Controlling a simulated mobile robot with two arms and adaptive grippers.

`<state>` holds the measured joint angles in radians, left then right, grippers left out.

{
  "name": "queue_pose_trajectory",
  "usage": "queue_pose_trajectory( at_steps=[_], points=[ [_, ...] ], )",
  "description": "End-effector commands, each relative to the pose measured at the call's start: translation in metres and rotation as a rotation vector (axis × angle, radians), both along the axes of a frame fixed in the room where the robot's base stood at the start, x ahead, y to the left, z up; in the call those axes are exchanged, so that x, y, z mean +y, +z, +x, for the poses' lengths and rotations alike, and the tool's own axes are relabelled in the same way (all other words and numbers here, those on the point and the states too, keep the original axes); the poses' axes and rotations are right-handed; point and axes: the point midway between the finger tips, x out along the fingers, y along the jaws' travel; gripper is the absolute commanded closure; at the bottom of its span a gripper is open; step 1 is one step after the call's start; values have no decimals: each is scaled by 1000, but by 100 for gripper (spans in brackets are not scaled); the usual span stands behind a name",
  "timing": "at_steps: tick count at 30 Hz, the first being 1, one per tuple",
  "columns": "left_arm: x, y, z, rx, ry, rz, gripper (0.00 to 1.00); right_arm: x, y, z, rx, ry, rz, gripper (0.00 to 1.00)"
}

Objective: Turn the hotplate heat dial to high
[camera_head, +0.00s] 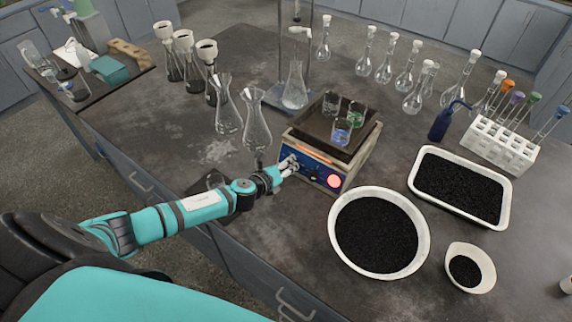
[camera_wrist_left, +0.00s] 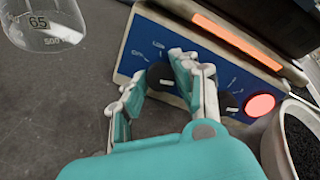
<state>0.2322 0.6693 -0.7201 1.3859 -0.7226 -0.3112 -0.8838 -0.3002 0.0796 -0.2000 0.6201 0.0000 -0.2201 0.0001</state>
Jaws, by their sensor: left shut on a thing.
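The hotplate (camera_head: 306,150) stands mid-table with a blue front panel and a round red lamp (camera_head: 334,181). In the left wrist view the panel shows two black dials with white marks around them. The one at the left (camera_wrist_left: 160,75) sits between the fingers of my left gripper (camera_head: 289,166). The other dial (camera_wrist_left: 228,103) is beside the lamp (camera_wrist_left: 260,105), partly hidden by a finger. My left gripper, also in the wrist view (camera_wrist_left: 158,82), is shut on the left dial. I cannot read the labels clearly. My right gripper is out of view.
Small beakers (camera_head: 342,131) with coloured liquid stand on the hotplate. Glass flasks (camera_head: 257,122) are to its left and behind it. A round bowl (camera_head: 421,217) of black grains is close at its right, with a white tray (camera_head: 411,183) beyond. Table in front is mostly clear.

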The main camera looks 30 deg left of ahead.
Motion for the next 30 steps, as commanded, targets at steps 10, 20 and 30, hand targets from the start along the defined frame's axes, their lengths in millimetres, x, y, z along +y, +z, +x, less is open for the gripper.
queue_pose_trajectory(
  at_steps=[10, 20, 30],
  points=[
    [0, 0, 0, 1, -1, 0, 49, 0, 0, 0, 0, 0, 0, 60],
    [1, 3, -10, 1, -2, 1, 49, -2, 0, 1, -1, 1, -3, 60],
    [8, 27, -71, 5, -2, 1, 49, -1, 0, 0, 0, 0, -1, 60]
  ],
)
